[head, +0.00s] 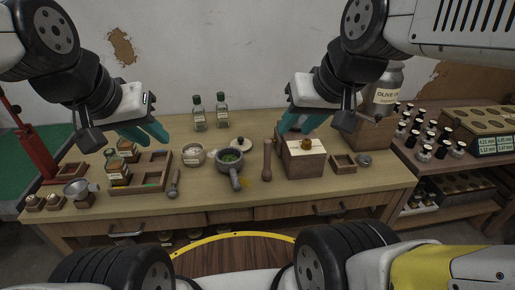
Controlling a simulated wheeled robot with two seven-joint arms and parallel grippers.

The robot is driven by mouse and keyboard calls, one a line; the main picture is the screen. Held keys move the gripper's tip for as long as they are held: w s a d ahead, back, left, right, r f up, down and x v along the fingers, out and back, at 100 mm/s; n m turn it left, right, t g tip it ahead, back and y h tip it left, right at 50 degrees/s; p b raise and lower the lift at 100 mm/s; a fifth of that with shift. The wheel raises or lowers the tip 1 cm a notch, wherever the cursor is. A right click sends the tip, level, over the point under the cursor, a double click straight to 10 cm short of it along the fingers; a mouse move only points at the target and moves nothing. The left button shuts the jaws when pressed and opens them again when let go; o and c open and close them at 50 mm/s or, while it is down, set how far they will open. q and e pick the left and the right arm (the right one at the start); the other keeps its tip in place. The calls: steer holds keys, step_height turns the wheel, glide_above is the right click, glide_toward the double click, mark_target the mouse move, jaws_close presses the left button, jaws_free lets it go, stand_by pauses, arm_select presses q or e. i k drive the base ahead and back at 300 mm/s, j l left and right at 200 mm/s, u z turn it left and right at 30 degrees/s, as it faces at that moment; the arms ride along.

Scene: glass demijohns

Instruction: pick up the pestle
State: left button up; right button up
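A brown wooden rod with a thicker end, which looks like the pestle (267,160), is on the table between a grey bowl and a wooden box. The grey bowl (230,157), with green contents, has a grey handle-like part pointing toward me; I cannot tell whether that part is separate. My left gripper (152,138) is open and empty above the left part of the table, well left of the rod. My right gripper (293,130) is open above the wooden box, right of and higher than the rod. Nothing shows between its fingers.
The wooden box (305,164) stands right of the rod. A white jar (193,155), a small dark tool (174,184) and a compartment tray (150,184) are left of the bowl. Two bottles (198,114) stand behind.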

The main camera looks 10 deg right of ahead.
mark_target(266, 173)
steer(key=j+z, duration=0.2)
steer(key=j, duration=0.25)
steer(key=j+z, duration=0.25)
steer(key=j, duration=0.2)
steer(key=k+j+z, duration=0.2)
steer(key=j, duration=0.25)
